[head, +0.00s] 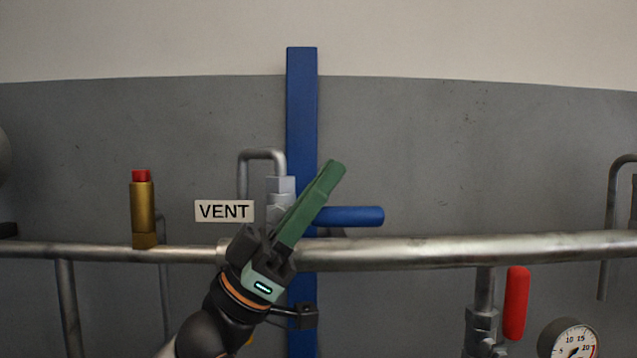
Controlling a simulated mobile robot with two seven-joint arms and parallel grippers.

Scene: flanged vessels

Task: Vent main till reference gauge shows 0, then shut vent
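The VENT label (224,211) is left of a small grey valve body (281,186) with a bent pipe above the main pipe (420,249). A blue lever (352,216) points right, roughly level, beside this valve. My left gripper (335,170) reaches up from below; its green fingers slant up and right in front of the valve and cross the lever's left part. I cannot tell whether they touch it, or whether they are apart. A gauge (569,343) is cut off at the bottom right; its needle is not readable, and I cannot tell if it is the reference gauge. My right gripper is out of view.
A blue post (301,110) stands behind the vent valve. A brass fitting with a red cap (142,205) is at left. A red upright handle (517,302) hangs beside a grey valve (482,325) at lower right. Another bent pipe (611,220) is at the right edge.

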